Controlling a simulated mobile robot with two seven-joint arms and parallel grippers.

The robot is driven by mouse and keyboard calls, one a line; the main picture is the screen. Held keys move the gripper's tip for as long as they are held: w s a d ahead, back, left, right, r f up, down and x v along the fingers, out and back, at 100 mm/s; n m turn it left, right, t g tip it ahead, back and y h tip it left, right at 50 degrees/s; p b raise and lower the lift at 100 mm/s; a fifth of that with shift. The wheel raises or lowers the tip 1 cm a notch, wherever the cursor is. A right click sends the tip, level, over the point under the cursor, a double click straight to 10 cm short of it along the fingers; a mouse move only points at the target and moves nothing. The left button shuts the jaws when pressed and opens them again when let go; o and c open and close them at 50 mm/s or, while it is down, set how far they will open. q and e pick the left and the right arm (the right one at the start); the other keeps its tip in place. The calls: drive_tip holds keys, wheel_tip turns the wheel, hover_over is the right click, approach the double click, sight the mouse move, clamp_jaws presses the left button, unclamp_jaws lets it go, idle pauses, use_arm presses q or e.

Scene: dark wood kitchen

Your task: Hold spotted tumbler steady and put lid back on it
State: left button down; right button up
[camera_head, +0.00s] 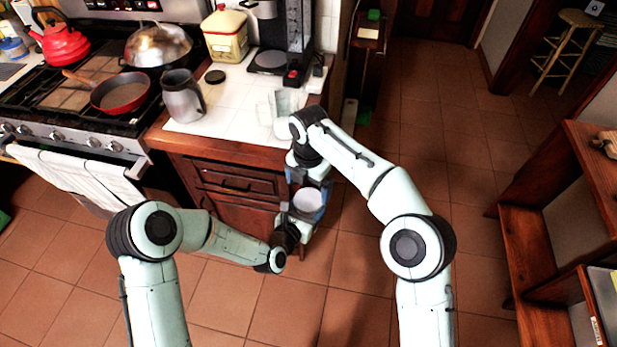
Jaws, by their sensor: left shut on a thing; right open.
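A cup-like thing with a round white top and a bluish side (307,200), likely the spotted tumbler, is upright in front of the counter's right end. I cannot make out spots, or whether the white top is a lid or the open inside. My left gripper (298,217) is shut on it from below left; its fingers are partly hidden. My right gripper (308,178) points down just above the tumbler and is open; my own wrist hides much of it. A small dark disc (215,76) lies on the counter; I cannot tell whether it is a lid.
The white-tiled counter (225,122) holds a grey pitcher (183,97), a yellow canister (226,38), a coffee maker (281,40) and a pale clear container (284,106). A stove (70,112) stands left, wooden shelves (535,225) right. The tiled floor (460,160) between is open.

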sight(308, 199)
wheel_tip(308, 199, down, 5)
drive_tip(key=shift+r, duration=0.1)
idle(0.3)
drive_tip(key=c, duration=1)
drive_tip(key=m, duration=0.6)
drive_tip(key=shift+m, duration=0.4)
drive_tip(key=shift+c, duration=0.2)
drive_tip(key=o, duration=1)
drive_tip(key=shift+o, duration=0.2)
drive_tip(key=shift+r, duration=0.1)
